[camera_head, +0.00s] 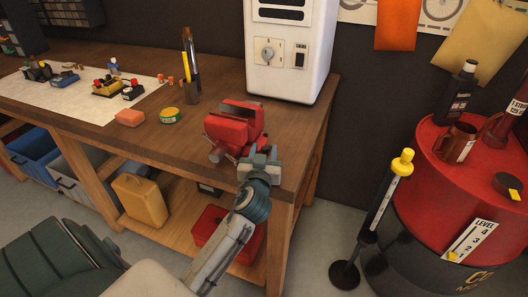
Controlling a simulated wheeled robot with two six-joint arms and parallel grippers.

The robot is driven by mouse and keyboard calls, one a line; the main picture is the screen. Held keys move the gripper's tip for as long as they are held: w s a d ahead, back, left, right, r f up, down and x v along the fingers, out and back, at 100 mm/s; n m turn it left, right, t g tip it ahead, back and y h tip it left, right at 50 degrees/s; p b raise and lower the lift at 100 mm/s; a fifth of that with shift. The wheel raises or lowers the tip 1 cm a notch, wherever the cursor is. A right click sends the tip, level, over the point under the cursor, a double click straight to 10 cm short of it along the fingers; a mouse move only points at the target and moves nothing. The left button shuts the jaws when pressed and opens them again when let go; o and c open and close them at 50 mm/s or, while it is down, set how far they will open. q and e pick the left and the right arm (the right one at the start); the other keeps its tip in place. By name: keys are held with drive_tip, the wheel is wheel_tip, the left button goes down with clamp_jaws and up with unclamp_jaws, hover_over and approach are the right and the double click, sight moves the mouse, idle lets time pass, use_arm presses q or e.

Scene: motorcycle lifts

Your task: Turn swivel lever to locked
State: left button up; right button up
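A red bench vise (232,121) stands near the right front corner of the wooden workbench, with a grey screw end at its lower left. My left gripper (261,156) is at the lower right of the vise, close to its base, above the bench's front edge. Its fingers overlap the base area in the picture, so I cannot tell whether they touch it or hold anything. I cannot make out the swivel lever; the gripper may cover it. My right gripper is not in view.
A white machine (290,75) stands behind the vise. A pen holder (192,93), a green tin (170,115) and an orange block (130,118) sit to the left on the workbench (160,140). A yellow-topped stand (376,215) and a red-topped drum (430,185) are at right.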

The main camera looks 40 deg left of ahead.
use_arm(q)
drive_tip(key=shift+s+d+f, duration=0.1)
drive_tip(key=shift+s+d, duration=0.05)
drive_tip(key=shift+s, duration=0.1)
drive_tip(key=b+v, duration=0.3)
drive_tip(key=v, duration=0.7)
drive_tip(key=shift+s, duration=0.1)
